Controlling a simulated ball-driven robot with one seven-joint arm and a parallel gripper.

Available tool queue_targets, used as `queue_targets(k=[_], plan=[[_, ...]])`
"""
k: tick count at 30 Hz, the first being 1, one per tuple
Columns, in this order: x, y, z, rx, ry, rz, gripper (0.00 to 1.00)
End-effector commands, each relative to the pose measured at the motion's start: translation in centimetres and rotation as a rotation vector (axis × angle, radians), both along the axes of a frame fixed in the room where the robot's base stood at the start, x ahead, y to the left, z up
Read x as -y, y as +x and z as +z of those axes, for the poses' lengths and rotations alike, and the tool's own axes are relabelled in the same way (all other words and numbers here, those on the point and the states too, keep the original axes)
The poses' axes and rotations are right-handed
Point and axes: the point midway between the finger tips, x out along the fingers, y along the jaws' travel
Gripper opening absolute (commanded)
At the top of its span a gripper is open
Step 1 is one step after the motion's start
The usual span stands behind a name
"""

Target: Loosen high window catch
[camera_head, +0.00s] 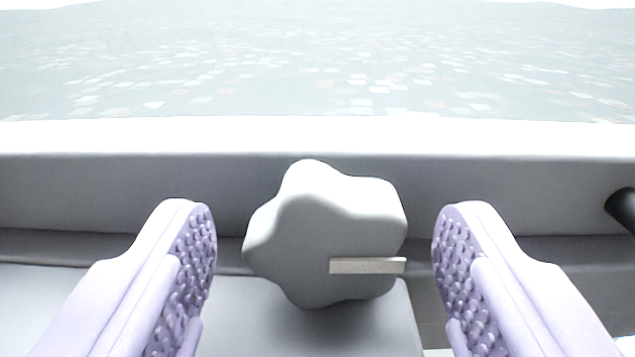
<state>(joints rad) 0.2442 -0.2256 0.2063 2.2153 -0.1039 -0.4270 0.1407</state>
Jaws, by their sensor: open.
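The window catch (318,220) is a grey, lobed knob in the middle of the view. A thin pale bar (367,266) lies across its lower right face, pointing right. My gripper (325,235) is open, with one lilac, studded finger on each side of the knob. Gaps show between the knob and both fingers, and the left gap looks about as wide as the right. How far the fingertips reach in depth along the knob is hard to tell. The knob's mounting behind it is hidden.
A grey frame rail (120,190) runs across behind the knob, with a bright white ledge (150,138) above it. A pale speckled expanse (320,70) lies beyond. A dark rounded part (623,207) juts in at the right edge. A light grey block (375,330) sits below the knob.

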Motion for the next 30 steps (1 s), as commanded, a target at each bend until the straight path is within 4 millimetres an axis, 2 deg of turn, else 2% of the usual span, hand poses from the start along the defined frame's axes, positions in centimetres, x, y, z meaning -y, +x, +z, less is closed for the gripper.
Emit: queue_targets(k=[4,12,13,20,26,30], plan=[[0.0,1.5,0.0,0.0,0.0,-0.001,0.7],[0.0,1.7,0.0,0.002,0.0,0.0,0.7],[0.0,1.7,0.0,0.001,0.0,0.0,0.68],[0.0,1.7,0.0,0.001,0.0,0.0,0.15],[0.0,1.7,-0.2,0.002,-0.02,0.0,0.14],[-0.1,1.8,-0.7,0.005,-0.125,0.0,0.14]])
